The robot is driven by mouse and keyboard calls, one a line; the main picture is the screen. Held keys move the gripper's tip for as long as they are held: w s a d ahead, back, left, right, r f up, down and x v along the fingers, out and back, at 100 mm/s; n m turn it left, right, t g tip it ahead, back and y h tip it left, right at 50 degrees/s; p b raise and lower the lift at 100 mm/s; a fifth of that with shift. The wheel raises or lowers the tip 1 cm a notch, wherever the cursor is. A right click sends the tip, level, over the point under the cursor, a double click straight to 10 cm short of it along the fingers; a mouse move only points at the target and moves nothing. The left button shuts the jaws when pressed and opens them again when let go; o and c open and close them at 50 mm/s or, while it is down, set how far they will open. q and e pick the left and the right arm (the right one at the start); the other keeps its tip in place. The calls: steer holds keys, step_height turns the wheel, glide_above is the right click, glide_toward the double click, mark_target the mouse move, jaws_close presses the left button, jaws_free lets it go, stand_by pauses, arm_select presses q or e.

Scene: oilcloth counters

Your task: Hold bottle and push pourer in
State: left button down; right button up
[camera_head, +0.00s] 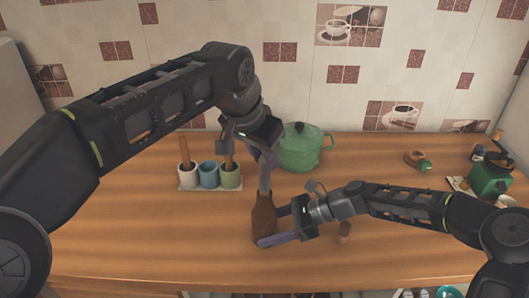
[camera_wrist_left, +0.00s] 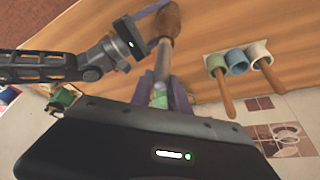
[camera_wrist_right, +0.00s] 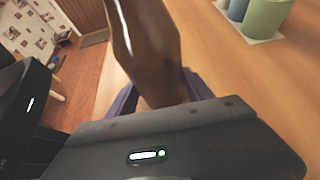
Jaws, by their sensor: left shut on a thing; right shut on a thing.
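The brown bottle (camera_head: 264,220) stands upright near the front middle of the counter. It also shows in the left wrist view (camera_wrist_left: 169,22) and the right wrist view (camera_wrist_right: 145,40). My right gripper (camera_head: 274,226) is shut around its lower body from the right. A slim grey piece, seemingly the pourer (camera_head: 265,180), is in line above the bottle's top; in the left wrist view it has a pale green part (camera_wrist_left: 159,98) between the fingers. My left gripper (camera_head: 265,156) is shut on it from above. I cannot tell how deep it sits in the bottle.
A green lidded pot (camera_head: 302,150) stands behind the bottle. Several small cups with wooden-handled tools (camera_head: 209,175) stand on a tray to the left. A small brown piece (camera_head: 344,231) is right of the bottle, near my right arm. A green appliance (camera_head: 490,178) is at far right.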

arm_select(q)
steer(key=shift+f, duration=0.45)
steer(key=c, duration=1.2)
jaws_free()
steer(key=shift+o, duration=0.2)
steer(key=v, duration=0.7)
steer(key=shift+r, duration=0.3)
steer(key=shift+a, duration=0.1)
arm_select(e)
steer(key=o, duration=1.1)
steer(key=shift+c, duration=0.2)
